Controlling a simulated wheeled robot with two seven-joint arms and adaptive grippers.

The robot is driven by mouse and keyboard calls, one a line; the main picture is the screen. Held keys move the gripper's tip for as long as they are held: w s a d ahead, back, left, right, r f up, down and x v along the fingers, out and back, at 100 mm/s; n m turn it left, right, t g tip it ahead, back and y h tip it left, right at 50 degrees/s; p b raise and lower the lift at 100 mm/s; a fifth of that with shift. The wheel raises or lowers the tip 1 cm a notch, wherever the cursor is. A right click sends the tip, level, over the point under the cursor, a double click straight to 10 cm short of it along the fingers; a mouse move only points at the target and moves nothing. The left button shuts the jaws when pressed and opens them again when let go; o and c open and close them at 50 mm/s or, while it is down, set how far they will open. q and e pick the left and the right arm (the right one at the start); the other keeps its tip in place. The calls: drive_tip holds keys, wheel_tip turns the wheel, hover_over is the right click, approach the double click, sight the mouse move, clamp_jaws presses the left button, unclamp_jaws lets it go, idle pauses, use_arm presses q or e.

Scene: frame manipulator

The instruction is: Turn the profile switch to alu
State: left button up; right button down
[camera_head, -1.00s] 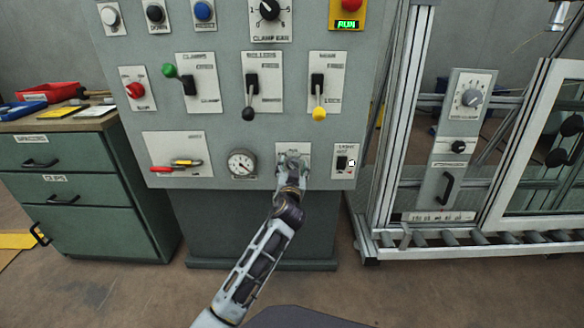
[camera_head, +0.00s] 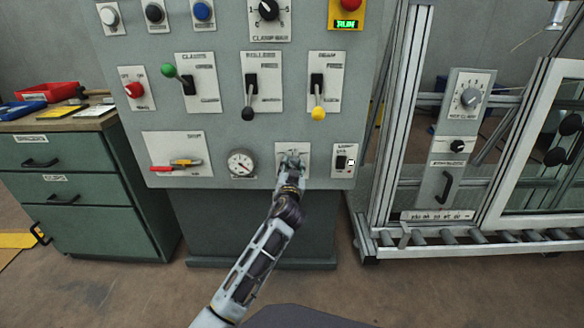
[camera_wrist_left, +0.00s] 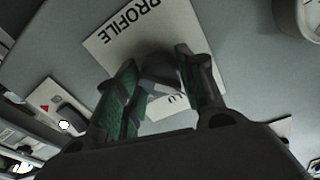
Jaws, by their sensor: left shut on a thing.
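The profile switch plate (camera_head: 281,150) is in the bottom row of the grey control panel, between the round gauge and the small rocker switch. My left gripper (camera_head: 292,160) covers most of it in the head view. In the left wrist view the plate (camera_wrist_left: 105,47) reads PROFILE, and the end of another word, "LU", shows between the fingers. My left gripper (camera_wrist_left: 165,85) is shut on the dark switch knob (camera_wrist_left: 160,72), with a green-padded finger on either side. The knob's pointing direction is hard to make out. My right gripper is not in view.
The round gauge (camera_head: 242,163) is just left of the switch and the small rocker switch (camera_head: 343,161) just right. Levers with black (camera_head: 248,114) and yellow (camera_head: 318,113) knobs hang above. A red-handled lever (camera_head: 175,166) is further left.

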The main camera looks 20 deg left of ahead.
use_arm(q)
drive_tip(key=shift+r+m+p, duration=0.1)
drive_tip(key=shift+m+p, duration=1)
drive_tip(key=shift+p, duration=0.15)
drive_tip(key=m+p, duration=0.3)
drive_tip(key=shift+m, duration=0.3)
drive_tip(key=shift+m+p, duration=0.5)
drive_tip(key=shift+p, duration=0.25)
drive_tip(key=shift+m+p, duration=0.6)
drive_tip(key=shift+m, duration=0.2)
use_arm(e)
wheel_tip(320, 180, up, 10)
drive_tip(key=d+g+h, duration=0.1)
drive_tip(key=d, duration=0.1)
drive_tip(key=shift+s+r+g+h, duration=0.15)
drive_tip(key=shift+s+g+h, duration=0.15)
use_arm(q)
drive_tip(key=o, duration=1)
drive_tip(key=shift+s, duration=0.15)
